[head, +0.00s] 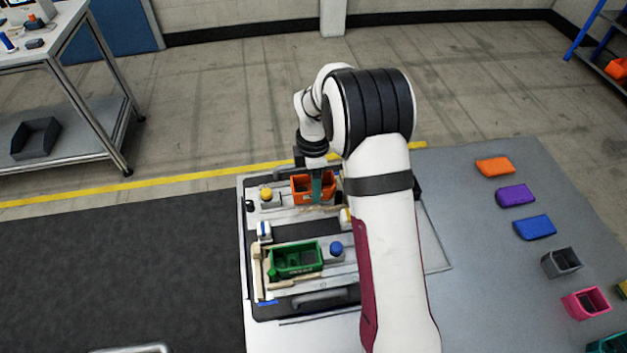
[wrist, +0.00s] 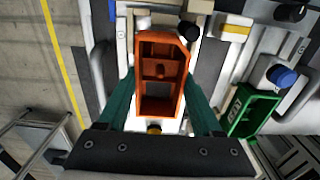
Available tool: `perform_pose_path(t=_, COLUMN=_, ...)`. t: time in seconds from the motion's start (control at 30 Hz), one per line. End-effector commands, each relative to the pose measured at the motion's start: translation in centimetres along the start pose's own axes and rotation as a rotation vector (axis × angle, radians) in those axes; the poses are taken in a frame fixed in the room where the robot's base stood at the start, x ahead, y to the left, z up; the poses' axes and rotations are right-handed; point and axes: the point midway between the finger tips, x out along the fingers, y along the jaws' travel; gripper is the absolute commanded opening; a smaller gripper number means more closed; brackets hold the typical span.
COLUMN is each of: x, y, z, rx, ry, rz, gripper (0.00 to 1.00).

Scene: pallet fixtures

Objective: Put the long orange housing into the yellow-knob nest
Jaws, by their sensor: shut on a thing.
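The long orange housing (head: 302,190) is an open-topped box with inner walls. It is over the far row of the pallet, to the right of the round yellow knob (head: 266,195) of the yellow-knob nest. My gripper (head: 318,187) is shut on the housing, its teal fingers along the two long sides in the wrist view (wrist: 161,82). The housing also shows there (wrist: 160,52), with the yellow knob (wrist: 154,128) just past its near end. The housing hides most of the nest floor, so I cannot tell whether it is seated or held slightly above.
A green housing (head: 296,259) sits in the near nest beside a blue knob (head: 336,248). Orange (head: 495,166), purple (head: 515,195) and blue (head: 535,227) parts lie on the right of the table, with grey (head: 562,262) and pink (head: 586,302) bins nearer.

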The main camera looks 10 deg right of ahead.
Motion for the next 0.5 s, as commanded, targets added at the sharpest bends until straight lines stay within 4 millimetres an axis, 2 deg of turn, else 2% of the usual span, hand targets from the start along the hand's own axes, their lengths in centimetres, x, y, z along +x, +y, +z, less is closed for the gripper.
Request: perform_pose_path(t=0.5, x=1.5, y=0.0, z=0.0, rx=0.001, ry=0.0, rz=0.0, gripper=0.04)
